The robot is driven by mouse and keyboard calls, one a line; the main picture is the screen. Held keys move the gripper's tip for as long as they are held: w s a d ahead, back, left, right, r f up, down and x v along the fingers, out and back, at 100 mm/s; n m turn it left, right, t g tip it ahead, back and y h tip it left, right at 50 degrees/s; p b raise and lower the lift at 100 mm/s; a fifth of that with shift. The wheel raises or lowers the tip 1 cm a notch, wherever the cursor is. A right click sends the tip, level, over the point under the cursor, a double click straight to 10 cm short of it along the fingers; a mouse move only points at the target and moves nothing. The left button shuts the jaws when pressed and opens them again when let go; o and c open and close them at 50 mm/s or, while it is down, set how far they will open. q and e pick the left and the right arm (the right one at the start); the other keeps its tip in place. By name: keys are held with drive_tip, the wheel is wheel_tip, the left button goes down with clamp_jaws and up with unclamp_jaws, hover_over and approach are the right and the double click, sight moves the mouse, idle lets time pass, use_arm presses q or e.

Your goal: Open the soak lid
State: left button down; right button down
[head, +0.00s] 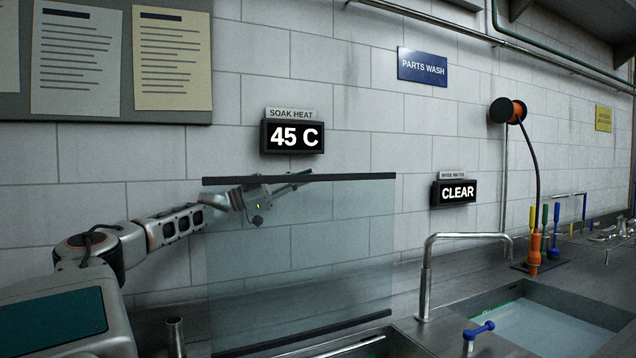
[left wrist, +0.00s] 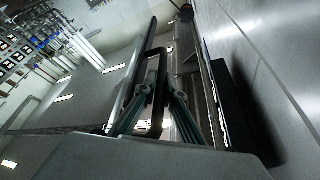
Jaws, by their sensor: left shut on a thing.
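The soak lid (head: 330,250) is a clear, bluish panel with a dark strip along its top edge and another along its bottom edge. It stands raised, close to upright, over the front left of the counter in the head view. My left gripper (head: 297,180) is by the lid's top strip, with its wrist seen through the panel. In the left wrist view, the fingers of my left gripper (left wrist: 157,112) are closed at a dark loop-shaped handle (left wrist: 161,72). The exact finger contact is partly hidden. My right gripper is in neither view.
A sink basin (head: 540,318) with water lies at the right, with a metal faucet (head: 427,270) and a blue-handled valve (head: 480,330) near it. A lit sign (head: 292,136) reads 45 C; another (head: 456,192) reads CLEAR. An orange hose-like fixture (head: 534,248) stands behind the sink.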

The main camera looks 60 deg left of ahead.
sight(277, 187)
use_arm(q)
drive_tip(key=shift+a+f, duration=0.1)
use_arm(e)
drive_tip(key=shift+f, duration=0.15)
use_arm(q)
drive_tip(key=c, duration=2.1)
unclamp_jaws()
drive_tip(key=shift+w, duration=0.1)
drive_tip(key=shift+c, duration=0.2)
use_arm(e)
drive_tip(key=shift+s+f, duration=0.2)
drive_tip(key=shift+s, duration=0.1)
use_arm(q)
drive_tip(key=v, duration=0.7)
drive_tip(key=shift+s, duration=0.25)
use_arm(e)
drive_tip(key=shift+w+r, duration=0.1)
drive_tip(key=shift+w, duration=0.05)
